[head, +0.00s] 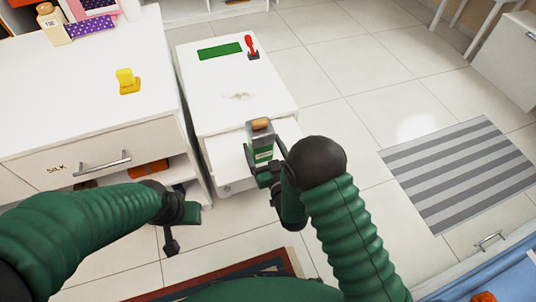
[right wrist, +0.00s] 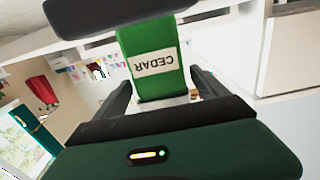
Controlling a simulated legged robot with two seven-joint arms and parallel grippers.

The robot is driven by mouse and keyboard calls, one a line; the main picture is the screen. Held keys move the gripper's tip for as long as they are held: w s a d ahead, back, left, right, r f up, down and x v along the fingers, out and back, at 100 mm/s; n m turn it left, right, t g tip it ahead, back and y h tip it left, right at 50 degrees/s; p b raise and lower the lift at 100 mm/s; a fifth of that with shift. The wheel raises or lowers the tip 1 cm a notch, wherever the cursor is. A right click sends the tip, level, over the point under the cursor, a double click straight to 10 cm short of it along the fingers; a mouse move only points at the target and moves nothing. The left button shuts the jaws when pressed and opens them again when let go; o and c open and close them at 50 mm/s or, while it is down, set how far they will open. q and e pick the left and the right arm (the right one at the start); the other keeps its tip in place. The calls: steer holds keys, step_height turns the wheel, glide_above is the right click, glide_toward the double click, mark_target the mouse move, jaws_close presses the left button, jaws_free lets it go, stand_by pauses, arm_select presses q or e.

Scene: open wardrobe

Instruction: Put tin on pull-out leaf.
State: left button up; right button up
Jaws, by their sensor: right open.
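The tin (head: 262,150) is a green and grey container with a tan top, upright at the front part of the white pull-out leaf (head: 228,155). In the right wrist view the tin (right wrist: 152,88) shows its green side and a "CEDAR" label. My right gripper (head: 268,170) is open, with a finger on either side of the tin and small gaps showing. Whether the tin's base touches the leaf is hidden by the gripper. My left gripper (head: 180,225) is at the lower left, away from the tin; its jaws are unclear.
The small white cabinet (head: 240,100) above the leaf carries a green mat (head: 220,51) and a red-handled stamp (head: 252,48). A white dresser (head: 80,100) on the left holds a yellow object (head: 127,82). A grey striped rug (head: 462,172) lies on the open floor at right.

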steer(key=p+v, duration=0.2)
steer(key=v, duration=0.9)
steer(key=w+d+m+g+h, duration=0.2)
steer(key=d+g+h, duration=0.2)
steer(key=d+g, duration=0.4)
steer(key=s+d+r+g, duration=0.1)
steer(key=s+d+g, duration=0.2)
steer(key=s, duration=0.4)
steer(key=s+d+r+m+g+h, duration=0.1)
steer(key=s+d+r+g, duration=0.1)
steer(key=s+d, duration=0.3)
steer(key=s+g, duration=0.1)
steer(key=s, duration=0.2)
steer(key=shift+r+m+g+h, duration=0.3)
steer(key=shift+r, duration=0.05)
